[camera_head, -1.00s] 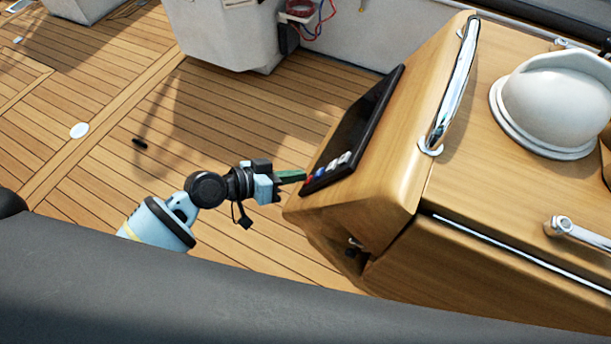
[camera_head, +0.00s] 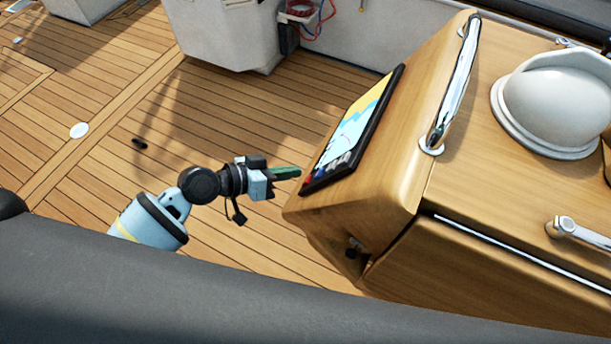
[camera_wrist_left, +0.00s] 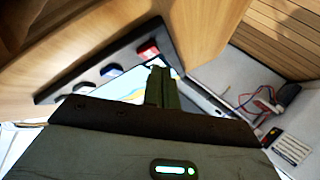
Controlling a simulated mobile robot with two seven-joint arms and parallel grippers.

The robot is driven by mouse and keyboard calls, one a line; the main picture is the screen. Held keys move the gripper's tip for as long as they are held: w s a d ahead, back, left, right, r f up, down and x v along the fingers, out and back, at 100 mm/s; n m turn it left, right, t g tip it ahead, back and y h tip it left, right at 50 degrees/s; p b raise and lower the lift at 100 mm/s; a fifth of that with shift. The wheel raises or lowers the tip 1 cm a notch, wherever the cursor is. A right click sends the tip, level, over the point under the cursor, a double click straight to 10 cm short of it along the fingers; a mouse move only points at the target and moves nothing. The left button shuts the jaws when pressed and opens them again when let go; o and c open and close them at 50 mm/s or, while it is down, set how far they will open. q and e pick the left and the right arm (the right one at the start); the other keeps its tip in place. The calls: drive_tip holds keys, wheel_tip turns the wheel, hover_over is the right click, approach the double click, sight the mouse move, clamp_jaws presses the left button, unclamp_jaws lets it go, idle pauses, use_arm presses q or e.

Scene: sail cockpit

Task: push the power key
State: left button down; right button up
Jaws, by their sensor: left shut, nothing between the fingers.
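The chart plotter (camera_head: 352,130) is a dark-framed panel on the sloping wooden console face. Its screen is lit with a yellow and blue chart. A row of keys runs along its lower edge. The red key (camera_wrist_left: 148,50) is at the end of the row in the left wrist view, with a blue key (camera_wrist_left: 112,69) and grey keys beside it. Which one is the power key is not labelled legibly. My left gripper (camera_head: 298,171) is shut and empty, its green fingertips just left of the key row, seemingly a little apart from it. The fingers also show in the left wrist view (camera_wrist_left: 158,72).
The wooden console (camera_head: 390,220) fills the right, with a chrome rail (camera_head: 456,85) and a white compass dome (camera_head: 555,105). A dark padded edge (camera_head: 180,290) crosses the front.

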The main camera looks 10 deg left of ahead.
use_arm(q)
drive_tip(key=w+a+r+b, duration=0.1)
drive_tip(key=a+r, duration=0.2)
drive_tip(key=a, duration=0.2)
drive_tip(key=shift+w, duration=0.2)
drive_tip(key=shift+a, duration=0.1)
